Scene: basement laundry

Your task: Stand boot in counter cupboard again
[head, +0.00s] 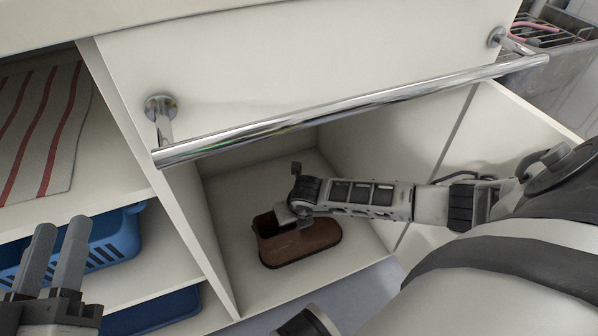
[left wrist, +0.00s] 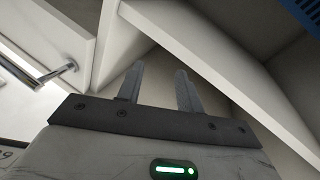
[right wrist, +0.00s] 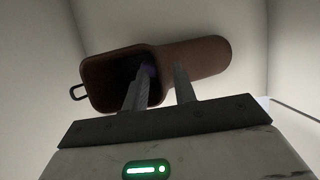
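The brown boot (head: 305,243) stands upright on the floor of the open counter cupboard (head: 255,200), its shaft opening to the left and its foot to the right. In the right wrist view the boot (right wrist: 205,60) shows its dark opening and a small pull loop. My right gripper (right wrist: 164,72) is open at the boot, one finger over or in the shaft opening and the other over the foot side. In the head view its fingertips (head: 295,218) are partly hidden. My left gripper (head: 57,245) is open and empty, left of the cupboard; its fingers also show in the left wrist view (left wrist: 158,72).
A chrome rail (head: 340,112) crosses above the cupboard opening. Left shelves hold a red-striped cloth (head: 40,125) and a blue basket (head: 112,240). A wire rack (head: 555,35) stands at the top right. Cupboard floor around the boot is clear.

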